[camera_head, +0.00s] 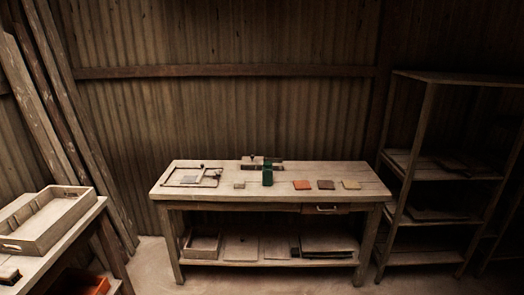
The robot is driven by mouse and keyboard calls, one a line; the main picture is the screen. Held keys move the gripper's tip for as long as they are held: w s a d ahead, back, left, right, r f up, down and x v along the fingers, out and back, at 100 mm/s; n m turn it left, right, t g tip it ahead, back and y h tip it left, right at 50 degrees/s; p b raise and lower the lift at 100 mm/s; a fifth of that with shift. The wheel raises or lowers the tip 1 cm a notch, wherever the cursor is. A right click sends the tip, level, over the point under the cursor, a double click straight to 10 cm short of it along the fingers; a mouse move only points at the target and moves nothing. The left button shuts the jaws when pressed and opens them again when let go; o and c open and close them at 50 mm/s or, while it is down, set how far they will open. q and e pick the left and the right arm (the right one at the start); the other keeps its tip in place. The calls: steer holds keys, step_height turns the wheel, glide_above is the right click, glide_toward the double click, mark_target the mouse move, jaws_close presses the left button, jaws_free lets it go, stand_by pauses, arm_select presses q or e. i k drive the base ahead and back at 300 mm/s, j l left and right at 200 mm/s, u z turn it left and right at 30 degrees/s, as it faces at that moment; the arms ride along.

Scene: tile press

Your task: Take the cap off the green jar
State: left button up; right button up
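A small dark green upright object (267,177), which looks like the green jar, stands near the middle of the wooden workbench (350,194). It is too small to make out its cap clearly. A low pale and dark device (250,163) sits right behind it. Neither of my grippers is in this view.
Orange (302,185), brown (326,185) and tan (351,185) tiles lie right of the green object. A frame (190,177) lies at the bench's left. A side table with a wooden tray (45,222) stands left; shelving (432,172) stands right. Floor in front is clear.

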mark_target(267, 172)
steer(key=i+l+u, duration=0.45)
steer(key=i+l, duration=0.15)
steer(key=i, duration=0.3)
steer(key=i+l+u, duration=0.4)
steer(key=i+l, duration=0.45)
steer(key=l, duration=0.05)
